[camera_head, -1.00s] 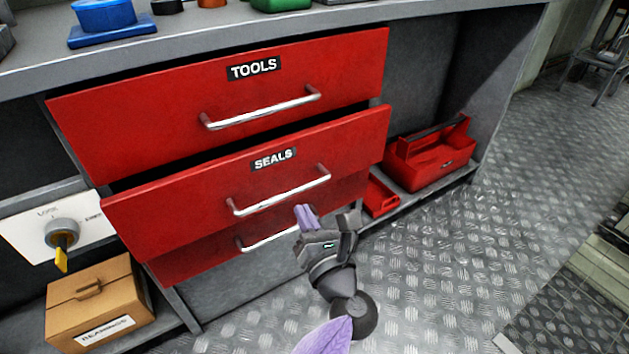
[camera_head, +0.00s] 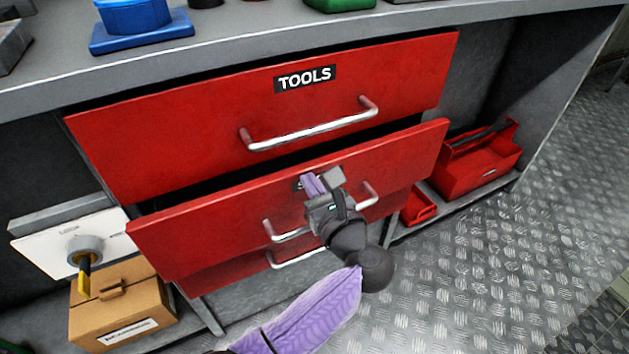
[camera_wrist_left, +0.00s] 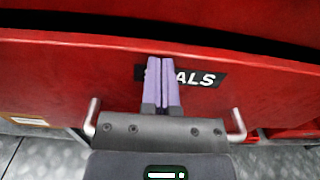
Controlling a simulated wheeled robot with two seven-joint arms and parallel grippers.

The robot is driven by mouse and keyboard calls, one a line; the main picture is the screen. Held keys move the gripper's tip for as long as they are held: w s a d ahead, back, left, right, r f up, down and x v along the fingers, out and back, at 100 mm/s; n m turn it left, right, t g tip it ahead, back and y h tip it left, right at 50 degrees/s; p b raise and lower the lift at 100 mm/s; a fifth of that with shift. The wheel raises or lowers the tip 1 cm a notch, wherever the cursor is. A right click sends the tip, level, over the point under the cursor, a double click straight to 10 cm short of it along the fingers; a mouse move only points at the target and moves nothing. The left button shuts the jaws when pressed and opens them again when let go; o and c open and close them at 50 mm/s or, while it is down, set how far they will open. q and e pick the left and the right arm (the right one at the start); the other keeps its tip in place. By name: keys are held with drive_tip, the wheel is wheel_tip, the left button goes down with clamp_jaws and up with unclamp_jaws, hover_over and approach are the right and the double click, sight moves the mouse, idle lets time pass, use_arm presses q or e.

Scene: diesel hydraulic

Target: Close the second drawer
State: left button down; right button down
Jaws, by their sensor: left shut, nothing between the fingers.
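The red second drawer (camera_head: 205,225), labelled SEALS, stands partly open below the TOOLS drawer (camera_head: 190,135). Its front juts out, with a dark gap above it. My left gripper (camera_head: 312,183) is shut and empty, its purple fingers at the drawer's front, over the label (camera_wrist_left: 208,79). In the left wrist view the fingers (camera_wrist_left: 161,62) cover part of the label, and the drawer handle (camera_wrist_left: 238,124) shows on both sides of the gripper body. I cannot tell whether the fingertips touch the front. My right gripper is out of view.
A lower drawer handle (camera_head: 300,258) shows beneath. A brown box (camera_head: 120,305) and a panel with a yellow-tipped switch (camera_head: 85,252) are at left. A red toolbox (camera_head: 480,162) sits on the right shelf. The patterned metal floor (camera_head: 490,270) at right is clear.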

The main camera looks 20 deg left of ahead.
sight(299, 165)
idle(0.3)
use_arm(q)
drive_tip(key=b+x, duration=0.1)
drive_tip(key=x, duration=0.3)
drive_tip(key=shift+w+a+f+b, duration=0.1)
drive_tip(key=shift+w+a+b, duration=0.15)
drive_tip(key=shift+b, duration=0.1)
drive_tip(key=shift+r, duration=0.35)
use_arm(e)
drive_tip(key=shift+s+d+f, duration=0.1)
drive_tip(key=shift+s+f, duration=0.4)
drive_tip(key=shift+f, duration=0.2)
use_arm(q)
drive_tip(key=shift+a, duration=0.1)
